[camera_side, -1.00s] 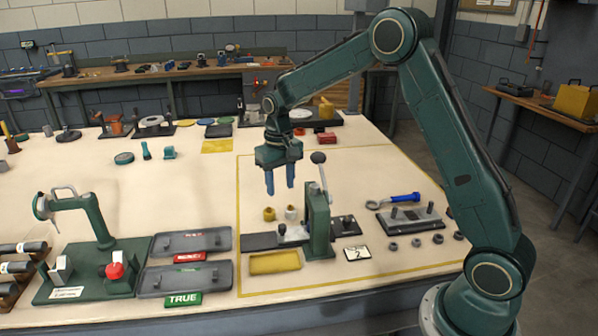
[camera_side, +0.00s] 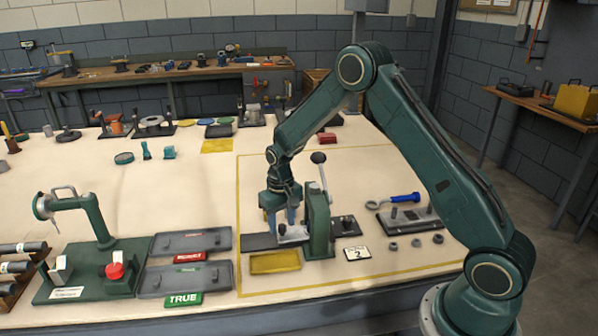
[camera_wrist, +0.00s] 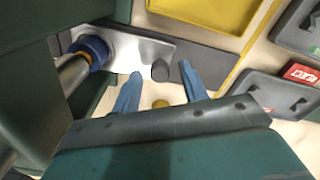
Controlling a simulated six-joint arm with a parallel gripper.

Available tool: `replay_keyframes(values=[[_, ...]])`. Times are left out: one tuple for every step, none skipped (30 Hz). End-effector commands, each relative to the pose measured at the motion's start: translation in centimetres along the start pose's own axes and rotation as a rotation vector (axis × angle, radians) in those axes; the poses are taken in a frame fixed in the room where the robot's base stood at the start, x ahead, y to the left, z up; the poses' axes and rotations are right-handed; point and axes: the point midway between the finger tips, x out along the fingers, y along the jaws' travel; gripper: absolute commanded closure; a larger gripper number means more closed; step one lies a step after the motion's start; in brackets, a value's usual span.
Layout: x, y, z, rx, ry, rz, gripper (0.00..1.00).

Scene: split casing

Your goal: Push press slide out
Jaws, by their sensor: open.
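The green press (camera_side: 318,222) stands upright with a ball-topped lever (camera_side: 318,158). Its slide, a silver plate (camera_wrist: 128,50) with a short dark knob (camera_wrist: 160,70), sits on a dark rail (camera_side: 258,241) to the left of the column; the plate also shows in the side view (camera_side: 292,234). My gripper (camera_side: 281,228) is low beside the press, over the rail. In the wrist view its two blue fingers (camera_wrist: 160,78) are apart, with the knob in line with the gap between their tips. Whether they touch it I cannot tell.
A yellow tray (camera_side: 275,262) lies in front of the rail. A "2" card (camera_side: 356,253) and a dark fixture (camera_side: 410,217) are right of the press. Grey trays (camera_side: 185,280) lie to the left.

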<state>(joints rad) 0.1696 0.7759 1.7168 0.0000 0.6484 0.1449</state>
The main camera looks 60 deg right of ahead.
Motion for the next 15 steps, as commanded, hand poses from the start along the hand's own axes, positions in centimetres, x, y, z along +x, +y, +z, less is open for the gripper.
replay_keyframes(values=[[0.31, 0.01, 0.05, 0.000, -0.002, 0.000, 0.57], [0.42, 0.01, 0.05, 0.000, -0.002, 0.000, 0.57], [0.53, 0.01, 0.05, 0.000, -0.002, 0.000, 0.57], [0.58, 0.01, 0.05, 0.000, -0.002, 0.000, 0.57], [0.61, 0.01, 0.04, 0.000, -0.001, 0.000, 0.57], [0.63, 0.00, 0.04, 0.000, -0.001, 0.000, 0.57], [0.64, 0.01, 0.03, 0.000, -0.001, 0.000, 0.57], [0.64, 0.00, 0.03, 0.000, -0.001, 0.000, 0.57], [0.63, 0.01, 0.03, 0.000, -0.001, 0.000, 0.57], [0.63, 0.00, 0.03, 0.000, -0.001, 0.000, 0.57], [0.62, 0.01, 0.03, 0.000, -0.001, 0.000, 0.57], [0.62, 0.00, 0.03, 0.000, -0.001, 0.000, 0.57], [0.61, 0.00, 0.03, 0.000, -0.001, 0.000, 0.63], [0.61, 0.01, 0.02, 0.000, -0.001, 0.000, 0.68], [0.61, 0.00, 0.02, 0.000, -0.001, 0.000, 0.76]])
